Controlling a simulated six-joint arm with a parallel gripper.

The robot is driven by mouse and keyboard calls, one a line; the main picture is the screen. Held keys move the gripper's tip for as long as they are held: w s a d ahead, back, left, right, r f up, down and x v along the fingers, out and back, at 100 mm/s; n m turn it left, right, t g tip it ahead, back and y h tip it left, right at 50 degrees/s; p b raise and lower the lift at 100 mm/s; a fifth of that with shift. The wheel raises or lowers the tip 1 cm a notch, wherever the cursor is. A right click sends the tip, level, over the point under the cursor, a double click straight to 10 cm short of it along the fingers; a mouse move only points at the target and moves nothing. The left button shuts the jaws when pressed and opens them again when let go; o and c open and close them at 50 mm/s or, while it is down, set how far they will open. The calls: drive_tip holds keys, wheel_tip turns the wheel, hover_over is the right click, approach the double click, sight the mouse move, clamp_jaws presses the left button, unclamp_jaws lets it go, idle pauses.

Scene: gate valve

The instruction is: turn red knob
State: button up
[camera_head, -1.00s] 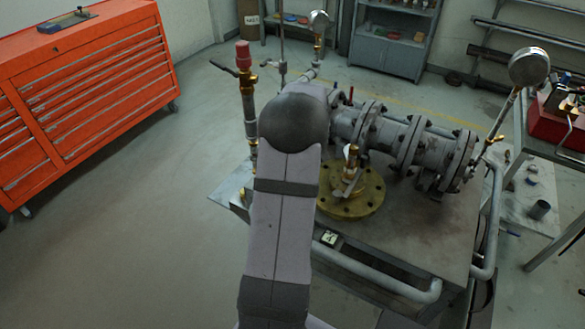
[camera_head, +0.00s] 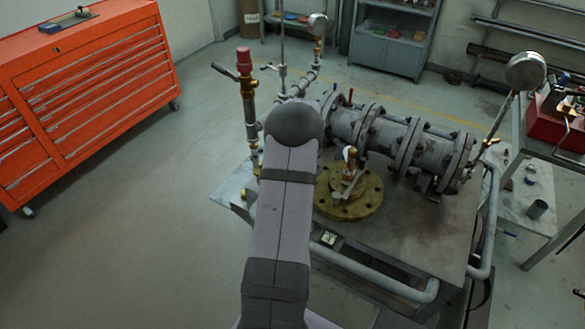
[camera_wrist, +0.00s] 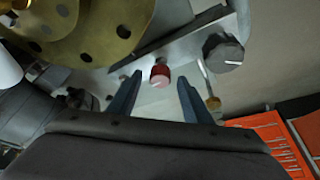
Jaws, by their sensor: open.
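A small red knob (camera_wrist: 160,74) with a paler pink end shows in the wrist view, in front of a light grey metal surface. My gripper (camera_wrist: 160,81) has its two dark blue fingers apart, one on each side of the knob in the picture, with a gap on both sides. I cannot tell how far the fingertips are from the knob in depth. In the head view my arm hides the gripper. A red cap (camera_head: 243,60) tops an upright pipe left of my arm there; I cannot tell if it is the same part.
A brass flange (camera_wrist: 95,35) fills the upper left of the wrist view, with a grey faceted part (camera_wrist: 222,52) at the right. In the head view, the grey flanged pipe (camera_head: 400,140) lies right of my arm. An orange tool cabinet (camera_head: 90,90) stands left, with open floor between.

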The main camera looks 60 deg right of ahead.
drive_tip(key=shift+f, duration=0.1)
drive_tip(key=shift+c, duration=0.3)
drive_tip(key=c, duration=1)
drive_tip(key=shift+m, duration=0.3)
drive_tip(key=shift+w+m+p, duration=0.1)
drive_tip(key=shift+m+p, duration=0.35)
drive_tip(key=shift+m, duration=0.05)
drive_tip(key=shift+h, duration=0.3)
drive_tip(key=o, duration=1.1)
drive_tip(key=shift+c, duration=0.2)
